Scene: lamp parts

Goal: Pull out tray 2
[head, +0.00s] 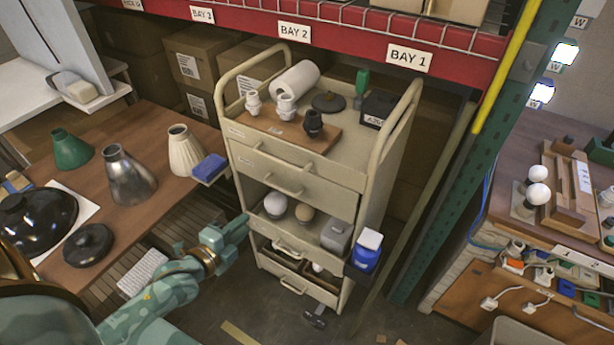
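A cream trolley (374,170) stands in the middle, with its drawer fronts facing me. The top drawer (300,158) and the drawer below it (310,197) each have a bar handle and a small label at the left, too small to read. Both look closed. I take the second one from the top for tray 2. My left gripper (243,226) is left of the trolley, lower than the second drawer and apart from its handle. Nothing shows in it, and its finger gap cannot be made out. My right gripper is not in view.
Sockets, a paper roll (295,78) and a black box (379,108) sit on the trolley top. The left table (130,215) carries lampshades. A green post (455,175) stands right. Floor in front is mostly clear.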

